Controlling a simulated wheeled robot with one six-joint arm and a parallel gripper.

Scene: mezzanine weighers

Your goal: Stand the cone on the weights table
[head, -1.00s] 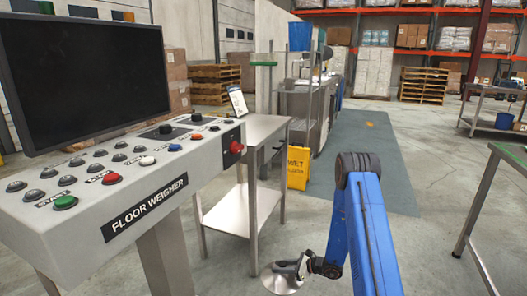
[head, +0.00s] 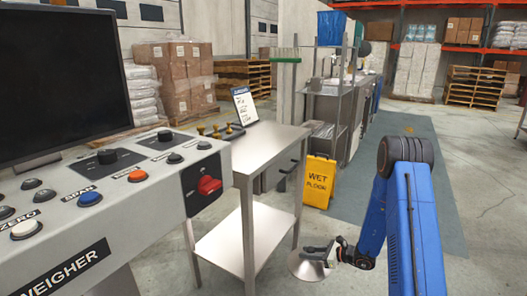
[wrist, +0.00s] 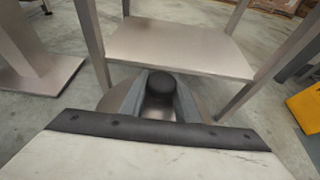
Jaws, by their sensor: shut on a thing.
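The cone is a wide, shallow grey metal piece (head: 308,265) with a dark knob (wrist: 161,84) on top. My gripper (head: 326,252) is shut on the knob, with one grey finger on each side in the wrist view (wrist: 160,98). The cone hangs low in front of the weights table, below the height of its top. The weights table (head: 270,147) is a steel table with a lower shelf (head: 245,238). Small brass weights (head: 215,131) and a propped sign (head: 244,105) stand toward its back. The front of its top is bare. The wrist view shows its lower shelf (wrist: 180,50) ahead.
The floor weigher console (head: 130,200) with its screen stands close on the left, beside the table. A yellow wet-floor sign (head: 319,181) and a steel rack (head: 325,100) stand behind the table to the right. Open floor lies to the right.

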